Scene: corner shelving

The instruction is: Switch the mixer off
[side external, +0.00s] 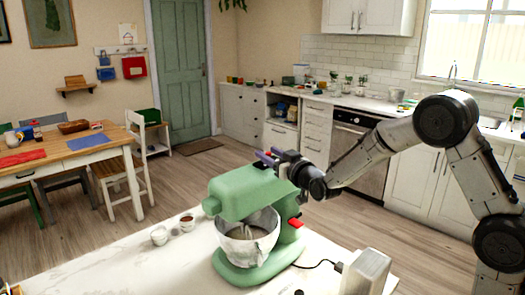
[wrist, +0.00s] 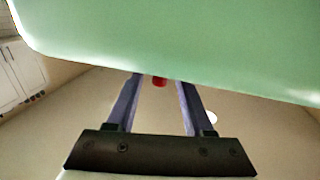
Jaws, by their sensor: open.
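The green stand mixer (side external: 241,190) stands on the white counter with a metal bowl (side external: 248,238) under its head. A red lever (side external: 294,223) sticks out of its side, low near the stand. My gripper (side external: 268,156) is open and empty at the upper rear of the mixer head. In the wrist view the green mixer body (wrist: 180,40) fills the top, and my gripper's two fingers (wrist: 158,78) are spread just below its edge. A small red part (wrist: 160,81) shows between the fingertips, partly cut off by the green edge. I cannot tell whether it is the same lever.
A dining table (side external: 70,150) and kitchen cabinets are farther back. The space above the counter's left is free.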

